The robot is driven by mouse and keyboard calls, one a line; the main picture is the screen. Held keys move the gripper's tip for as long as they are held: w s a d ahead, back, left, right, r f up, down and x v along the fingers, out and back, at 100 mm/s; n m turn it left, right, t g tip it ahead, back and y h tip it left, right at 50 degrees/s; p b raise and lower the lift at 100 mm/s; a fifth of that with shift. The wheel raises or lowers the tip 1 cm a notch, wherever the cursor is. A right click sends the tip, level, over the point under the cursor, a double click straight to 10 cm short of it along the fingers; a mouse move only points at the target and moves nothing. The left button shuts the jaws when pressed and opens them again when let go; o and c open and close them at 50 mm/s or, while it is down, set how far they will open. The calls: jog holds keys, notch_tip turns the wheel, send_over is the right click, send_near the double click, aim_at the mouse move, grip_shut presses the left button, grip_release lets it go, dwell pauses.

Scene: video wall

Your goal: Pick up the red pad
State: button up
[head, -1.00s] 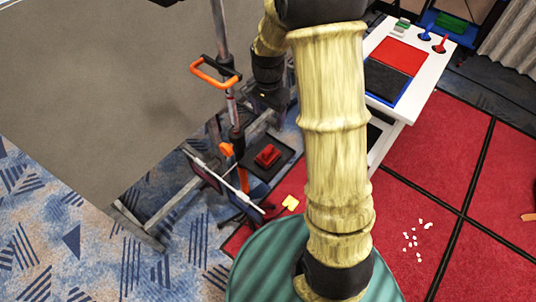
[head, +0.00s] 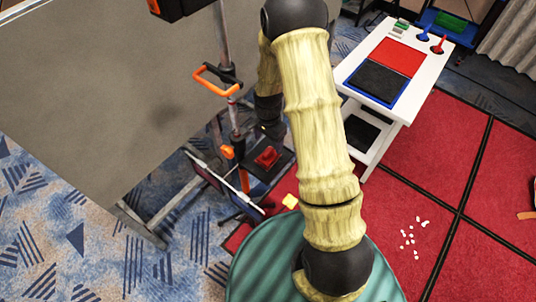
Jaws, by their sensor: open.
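A small red block-like pad (head: 267,157) sits on a black plate (head: 282,162) left of my arm. A larger flat red panel (head: 398,57) lies on the white table at the upper right; I cannot tell which of the two is the red pad meant. My gripper (head: 271,131) is a dark shape at the end of my arm, just above the small red pad in the picture. It is open, though its fingers are hard to make out, and nothing shows held in it. The gap between gripper and pad cannot be judged.
An upright pole with an orange handle (head: 216,79) stands left of the plate, near a large grey panel (head: 120,90). The white table (head: 419,99) also bears a black panel (head: 378,83) and red and blue pieces. White bits (head: 410,240) lie on the red carpet.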

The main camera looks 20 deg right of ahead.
aim_at(268, 151)
jog(key=shift+f, duration=0.5)
jog(key=shift+s+f+p, duration=0.25)
jog(key=shift+f+p, duration=0.3)
jog(key=shift+p, duration=0.1)
jog(key=shift+s+a+f+p, duration=0.15)
jog(key=shift+f+p, duration=0.8)
jog(key=shift+f, duration=1.1)
jog(key=shift+c, duration=0.2)
jog(key=c, duration=1)
